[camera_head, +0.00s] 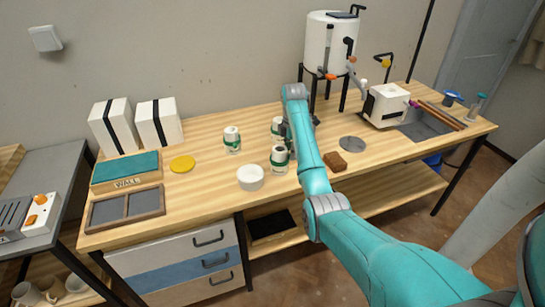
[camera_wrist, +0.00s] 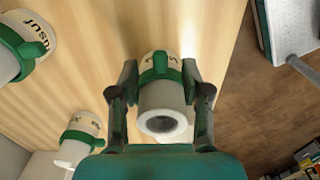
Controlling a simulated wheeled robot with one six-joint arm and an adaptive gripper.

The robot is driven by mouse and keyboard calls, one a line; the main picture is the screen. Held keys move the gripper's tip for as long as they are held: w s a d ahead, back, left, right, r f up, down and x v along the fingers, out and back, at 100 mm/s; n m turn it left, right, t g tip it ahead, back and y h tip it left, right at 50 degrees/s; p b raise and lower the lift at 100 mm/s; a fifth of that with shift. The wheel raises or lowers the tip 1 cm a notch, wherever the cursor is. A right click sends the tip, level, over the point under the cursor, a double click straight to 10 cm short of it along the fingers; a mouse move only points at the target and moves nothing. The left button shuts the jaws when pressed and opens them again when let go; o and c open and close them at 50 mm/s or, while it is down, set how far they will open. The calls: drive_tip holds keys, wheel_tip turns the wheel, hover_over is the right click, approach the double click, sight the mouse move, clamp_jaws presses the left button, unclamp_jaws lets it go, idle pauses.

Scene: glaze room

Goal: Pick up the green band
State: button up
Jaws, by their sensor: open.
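Three white cylinders with green bands stand on the wooden bench. The front one has a green band (camera_head: 279,157). In the wrist view this band (camera_wrist: 160,73) lies between the fingers of my gripper (camera_wrist: 160,78), around a white cylinder with a hollow end (camera_wrist: 163,122). The fingers are open, one on each side; I cannot tell if they touch it. A second green band (camera_head: 233,145) is to the left and shows in the wrist view (camera_wrist: 22,52). A third (camera_head: 277,132) is behind, partly hidden by my arm, and also shows in the wrist view (camera_wrist: 82,137).
A white round dish (camera_head: 250,178) stands at the front left of the cylinders. A brown block (camera_head: 335,161) and a grey disc (camera_head: 352,144) lie to the right. A yellow disc (camera_head: 182,164) lies further left. The bench's front edge is close.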

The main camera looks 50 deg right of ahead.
drive_tip(key=shift+f, duration=0.5)
clamp_jaws()
